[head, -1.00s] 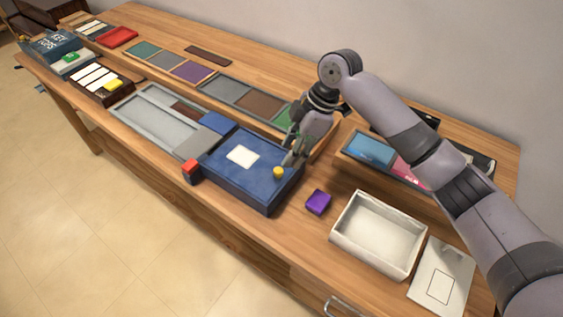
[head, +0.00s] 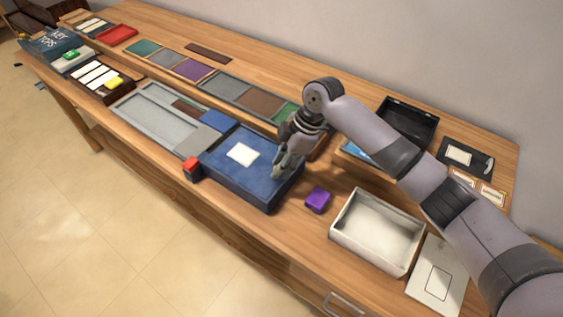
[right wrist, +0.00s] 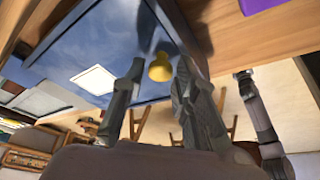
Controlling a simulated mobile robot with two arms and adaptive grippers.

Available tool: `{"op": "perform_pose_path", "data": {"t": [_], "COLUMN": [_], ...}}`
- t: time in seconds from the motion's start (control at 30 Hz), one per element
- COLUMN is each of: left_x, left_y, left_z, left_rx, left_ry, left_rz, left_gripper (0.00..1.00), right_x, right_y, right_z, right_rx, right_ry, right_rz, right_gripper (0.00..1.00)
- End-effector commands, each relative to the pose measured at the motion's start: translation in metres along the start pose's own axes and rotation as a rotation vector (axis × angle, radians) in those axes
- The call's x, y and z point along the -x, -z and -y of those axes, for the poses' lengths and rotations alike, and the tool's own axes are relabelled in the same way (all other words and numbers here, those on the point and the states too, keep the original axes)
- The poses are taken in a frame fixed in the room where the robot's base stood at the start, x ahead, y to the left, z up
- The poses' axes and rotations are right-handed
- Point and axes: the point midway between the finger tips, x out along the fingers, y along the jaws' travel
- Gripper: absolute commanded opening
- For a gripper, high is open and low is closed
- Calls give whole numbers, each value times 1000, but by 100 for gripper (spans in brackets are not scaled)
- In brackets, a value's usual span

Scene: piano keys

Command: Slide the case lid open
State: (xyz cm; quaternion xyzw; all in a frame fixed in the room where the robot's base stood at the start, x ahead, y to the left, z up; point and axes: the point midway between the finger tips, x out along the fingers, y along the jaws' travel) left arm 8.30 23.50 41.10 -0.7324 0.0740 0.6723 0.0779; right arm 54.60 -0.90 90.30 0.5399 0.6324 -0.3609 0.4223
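The blue case (head: 235,180) lies near the front edge of the table, with a white label (head: 242,154) on its flat blue lid. My right gripper (head: 284,172) is down at the right end of the lid. In the right wrist view the lid's yellow knob (right wrist: 160,68) shows between the tips of my open right gripper (right wrist: 160,74), with a gap beside it. In the head view the gripper hides the knob. The lid looks closed over the case.
A red block (head: 192,168) stands by the case's left corner and a purple block (head: 318,200) lies to its right. An open white box (head: 341,234) and a pale flat panel (head: 438,285) are further right. Grey trays (head: 135,122) lie to the left.

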Motion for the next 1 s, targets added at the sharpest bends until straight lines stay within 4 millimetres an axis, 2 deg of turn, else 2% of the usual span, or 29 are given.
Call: {"op": "perform_pose_path", "data": {"t": [0.37,1.0], "left_x": [0,1], "left_y": [4,5], "left_z": [1,1], "left_rx": [0,0], "left_ry": [1,1], "left_rz": [-6,-8], "left_gripper": [40,40], "right_x": [0,1], "right_y": [0,0], "right_z": [0,0], "right_rx": [0,0], "right_ry": [0,-1], "right_rz": [0,0], "right_gripper": [0,0]}}
